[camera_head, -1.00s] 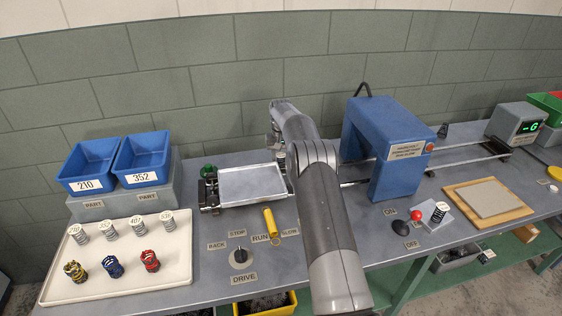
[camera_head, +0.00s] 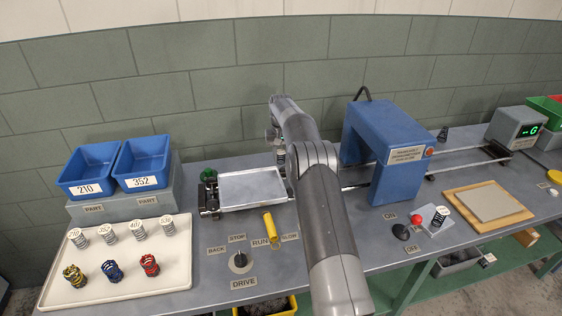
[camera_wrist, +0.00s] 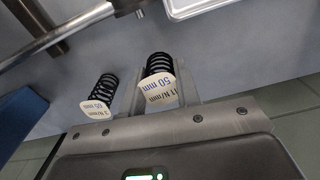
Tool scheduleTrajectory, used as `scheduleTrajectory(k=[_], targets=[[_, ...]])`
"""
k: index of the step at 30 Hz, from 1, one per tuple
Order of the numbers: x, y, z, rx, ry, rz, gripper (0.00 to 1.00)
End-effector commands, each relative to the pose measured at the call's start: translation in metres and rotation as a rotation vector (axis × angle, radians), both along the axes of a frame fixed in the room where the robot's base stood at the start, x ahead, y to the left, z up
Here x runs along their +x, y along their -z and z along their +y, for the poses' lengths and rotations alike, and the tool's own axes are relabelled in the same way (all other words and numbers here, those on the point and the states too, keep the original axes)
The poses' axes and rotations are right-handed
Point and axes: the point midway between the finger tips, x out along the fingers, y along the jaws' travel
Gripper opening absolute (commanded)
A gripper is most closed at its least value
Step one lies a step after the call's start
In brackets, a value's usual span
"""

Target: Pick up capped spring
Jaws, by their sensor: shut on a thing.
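In the wrist view, a black coil spring with a white cap (camera_wrist: 160,86), printed "11 N/mm 50 mm", sits between the two fingers of my gripper (camera_wrist: 164,88). My gripper is shut on it, with the capped end towards the camera. I cannot tell whether its far end touches the bench. A second black capped spring (camera_wrist: 102,98), its cap marked "65 mm", is just left of the fingers and apart from them.
A cream tray (camera_head: 115,285) with several springs is at the left, below two blue bins (camera_head: 142,160). A metal tray (camera_head: 252,190) lies left of my arm. A blue machine housing (camera_head: 388,150) stands to its right. A drive knob (camera_head: 239,260) is in front.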

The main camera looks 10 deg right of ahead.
Motion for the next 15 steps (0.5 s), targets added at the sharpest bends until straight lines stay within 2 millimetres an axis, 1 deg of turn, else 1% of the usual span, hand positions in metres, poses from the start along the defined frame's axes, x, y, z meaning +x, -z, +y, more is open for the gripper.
scheduleTrajectory(k=[1,4,12,15], targets=[[0.0,-0.01,-0.001,0.0,0.0,-0.002,0.08],[-0.011,-0.018,-0.016,0.0,0.003,0.0,0.08],[-0.044,-0.052,-0.062,-0.001,0.004,0.0,0.08],[-0.054,-0.062,-0.076,-0.001,0.002,0.0,0.08]])
